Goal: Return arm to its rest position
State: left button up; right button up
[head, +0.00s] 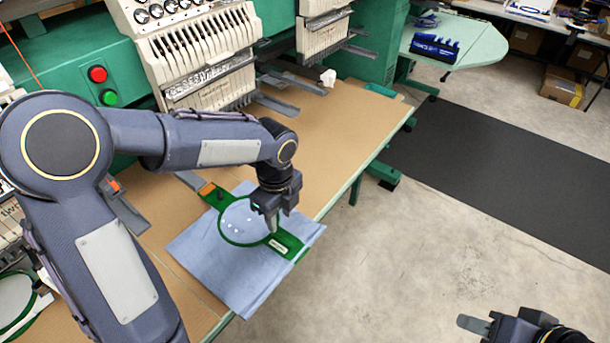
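My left gripper (272,222) points down over the right side of a green embroidery hoop (228,238) on the brown table. Its fingertips are small and dark, and I cannot tell whether they are apart or touch the hoop. The hoop lies on a blue cloth (205,262), with a few small white marks inside its ring.
A green embroidery machine (205,50) stands behind the brown table (330,125), with red (97,74) and green (109,97) buttons on it. A pale green side table (470,40) holds a blue rack (435,47). A dark mat (480,160) and bare floor lie to the right.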

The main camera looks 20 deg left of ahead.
pick_arm(q)
jog(key=s+a+r+n+t+h, duration=0.1)
jog(key=s+r+n+t+h, duration=0.1)
jog(key=s+n, duration=0.7)
jog(key=s+a+r+n+t+h, duration=0.1)
jog(key=s+a+r+n+t, duration=0.1)
jog(key=s+r+n, duration=0.3)
jog(key=s+n+t, duration=0.1)
jog(key=s+n, duration=0.3)
jog(key=n, duration=0.6)
jog(key=shift+s+r+t+h, duration=0.15)
jog(key=shift+r+t+h, duration=0.15)
jog(key=shift+h, duration=0.1)
jog(key=shift+a, duration=0.1)
